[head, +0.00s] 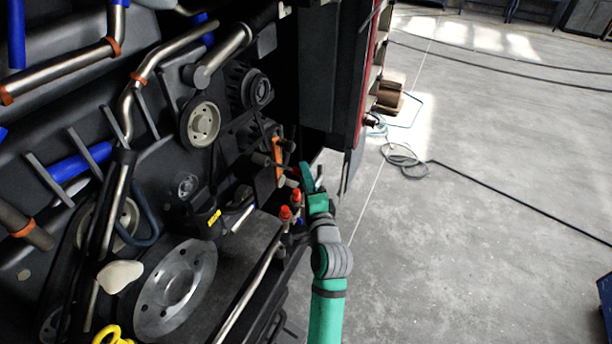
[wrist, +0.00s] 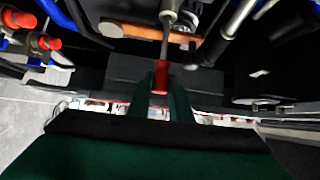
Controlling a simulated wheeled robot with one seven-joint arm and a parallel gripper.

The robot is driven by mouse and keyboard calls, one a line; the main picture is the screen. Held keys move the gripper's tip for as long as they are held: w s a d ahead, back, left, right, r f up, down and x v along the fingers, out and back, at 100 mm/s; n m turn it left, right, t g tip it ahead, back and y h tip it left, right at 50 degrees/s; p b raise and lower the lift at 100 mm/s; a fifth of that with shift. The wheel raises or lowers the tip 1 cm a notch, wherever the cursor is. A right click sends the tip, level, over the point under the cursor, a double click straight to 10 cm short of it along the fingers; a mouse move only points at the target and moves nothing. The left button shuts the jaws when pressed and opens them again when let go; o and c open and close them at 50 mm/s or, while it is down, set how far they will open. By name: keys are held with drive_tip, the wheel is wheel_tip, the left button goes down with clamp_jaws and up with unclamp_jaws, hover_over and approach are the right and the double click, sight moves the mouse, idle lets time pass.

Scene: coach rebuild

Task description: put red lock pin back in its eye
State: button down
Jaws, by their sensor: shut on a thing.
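In the wrist view the red lock pin (wrist: 161,76) is held between the two green fingers of my gripper (wrist: 162,92). Its red end sits at the fingertips. A grey rod runs from the red end away from my gripper, towards an orange-brown bar (wrist: 140,33). I cannot tell where the pin ends or whether it is in an eye. In the head view my gripper (head: 311,180) is beside the engine's right edge, close to the upright orange bar (head: 278,158). The pin cannot be made out there, and no eye is clearly visible.
Red-capped fittings (head: 285,213) stand just left of my gripper; they also show in the wrist view (wrist: 20,18). Pipes, pulleys and a large grey disc (head: 175,287) crowd the left. A dark panel (head: 330,70) hangs above. Open concrete floor (head: 450,240) lies right, with a hose (head: 405,158).

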sight(287, 168)
drive_tip(key=shift+a, duration=0.1)
drive_tip(key=shift+w+a, duration=0.15)
drive_tip(key=shift+a, duration=0.15)
drive_tip(key=shift+a, duration=0.15)
idle(0.6)
drive_tip(key=shift+w+a, duration=0.3)
drive_tip(key=shift+a, duration=0.25)
drive_tip(key=shift+w+a, duration=0.25)
drive_tip(key=shift+a, duration=0.3)
drive_tip(key=shift+w+a, duration=0.2)
drive_tip(key=shift+a, duration=0.3)
drive_tip(key=shift+w+a, duration=0.15)
drive_tip(key=shift+a, duration=0.35)
drive_tip(key=c, duration=1.2)
unclamp_jaws()
drive_tip(key=shift+o, duration=0.2)
drive_tip(key=shift+r, duration=0.1)
drive_tip(key=shift+r, duration=0.15)
